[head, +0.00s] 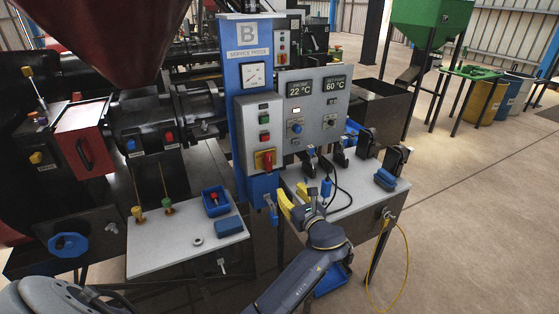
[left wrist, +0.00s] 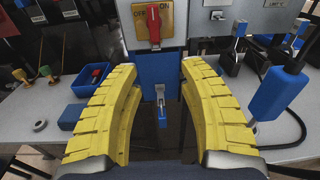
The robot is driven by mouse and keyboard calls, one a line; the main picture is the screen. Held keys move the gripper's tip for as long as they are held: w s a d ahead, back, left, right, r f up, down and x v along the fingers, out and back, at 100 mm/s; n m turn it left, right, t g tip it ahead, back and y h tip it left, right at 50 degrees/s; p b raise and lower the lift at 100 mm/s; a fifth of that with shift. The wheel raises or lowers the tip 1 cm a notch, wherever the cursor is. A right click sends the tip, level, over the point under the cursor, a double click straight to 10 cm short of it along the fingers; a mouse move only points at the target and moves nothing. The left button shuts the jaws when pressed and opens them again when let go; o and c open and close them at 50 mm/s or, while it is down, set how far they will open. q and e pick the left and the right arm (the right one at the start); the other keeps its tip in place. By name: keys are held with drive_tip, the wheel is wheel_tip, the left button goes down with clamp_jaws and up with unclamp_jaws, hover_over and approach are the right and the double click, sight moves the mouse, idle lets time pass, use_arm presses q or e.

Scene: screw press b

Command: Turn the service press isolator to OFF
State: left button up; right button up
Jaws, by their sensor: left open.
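The isolator is a red rotary handle (head: 267,160) on a yellow plate, low on the grey switch box of the blue SERVICE PRESS post. In the left wrist view the red handle (left wrist: 153,24) stands about upright, between the words OFF on its left and ON on its right. My left gripper (head: 297,198) has yellow ribbed fingers and is below and in front of the isolator, apart from it. In the left wrist view its fingers (left wrist: 158,80) are spread with nothing held between them, and the handle shows beyond and above the gap. My right gripper is not in view.
A blue-handled tool (left wrist: 275,95) with a cable is close to the right finger. A table (head: 345,204) with black clamps is at the right. A plate (head: 180,243) with a blue tray (head: 216,201) is at the left. A control box (head: 310,110) adjoins the switch box.

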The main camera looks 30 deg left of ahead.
sight(270, 159)
use_arm(q)
drive_tip(key=shift+y, duration=0.5)
drive_tip(key=r+x, duration=0.1)
drive_tip(key=x, duration=0.4)
drive_tip(key=r+x, duration=0.1)
drive_tip(key=x, duration=0.5)
drive_tip(key=r+x, duration=0.1)
drive_tip(key=x, duration=0.5)
drive_tip(key=shift+s+a+r, duration=0.1)
drive_tip(key=shift+s+r, duration=0.05)
drive_tip(key=shift+r, duration=0.2)
clamp_jaws()
